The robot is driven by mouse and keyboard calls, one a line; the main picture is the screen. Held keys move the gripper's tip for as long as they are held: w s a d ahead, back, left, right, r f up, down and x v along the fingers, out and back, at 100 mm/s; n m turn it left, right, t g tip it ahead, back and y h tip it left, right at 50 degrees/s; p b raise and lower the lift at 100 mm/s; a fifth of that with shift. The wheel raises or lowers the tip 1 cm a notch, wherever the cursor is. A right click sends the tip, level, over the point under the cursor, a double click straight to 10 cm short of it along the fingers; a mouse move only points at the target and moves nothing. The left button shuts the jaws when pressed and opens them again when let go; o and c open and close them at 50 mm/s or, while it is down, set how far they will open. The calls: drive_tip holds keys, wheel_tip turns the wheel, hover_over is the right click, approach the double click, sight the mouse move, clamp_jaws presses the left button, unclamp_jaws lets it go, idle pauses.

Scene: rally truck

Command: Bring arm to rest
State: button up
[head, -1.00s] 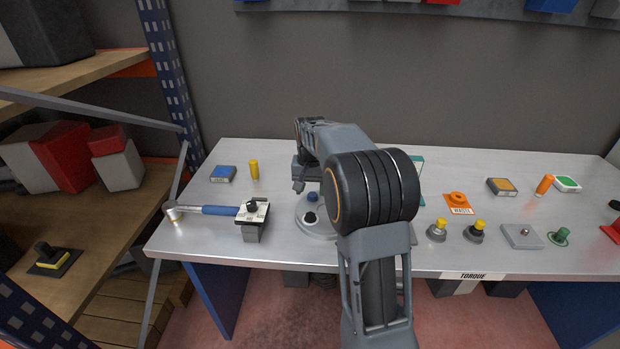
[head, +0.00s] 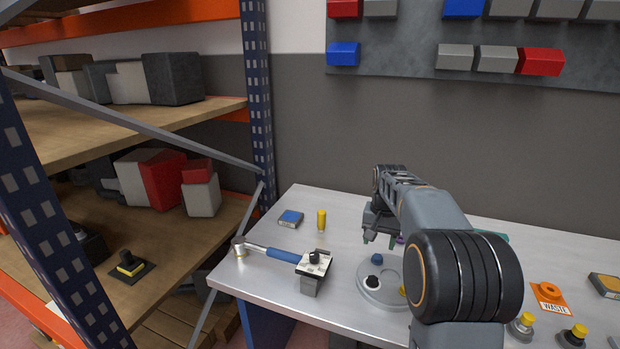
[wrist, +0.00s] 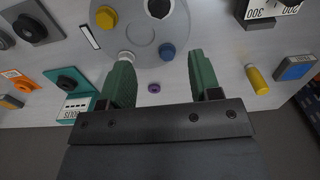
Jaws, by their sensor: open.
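My arm reaches over the metal workbench (head: 330,215) in the head view, and its end hangs above the bench top. In the wrist view my gripper (wrist: 160,62) has its two green fingers apart with nothing held between them. A small purple ring (wrist: 154,88) shows in the gap, on the bench below. A round grey plate (wrist: 130,35) lies just beyond the fingertips, with a blue knob (wrist: 167,50), a yellow knob (wrist: 105,16) and a black knob (wrist: 159,6) on it. A pale round piece shows by the left fingertip; whether they touch I cannot tell.
An orange waste piece (head: 549,293) is at right. Shelving (head: 120,125) stands left of the bench.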

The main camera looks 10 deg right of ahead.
drive_tip(key=s+a+n+t, duration=0.1)
drive_tip(key=s+a+n, duration=0.1)
drive_tip(key=s, duration=0.5)
drive_tip(key=s+a+f+n+t, duration=0.1)
drive_tip(key=s+a+n, duration=0.1)
drive_tip(key=s+a, duration=0.3)
drive_tip(key=s+a+f+n+t, duration=0.1)
drive_tip(key=s+a, duration=0.3)
drive_tip(key=s, duration=0.6)
drive_tip(key=shift+n+t, duration=0.4)
drive_tip(key=shift+n, duration=0.1)
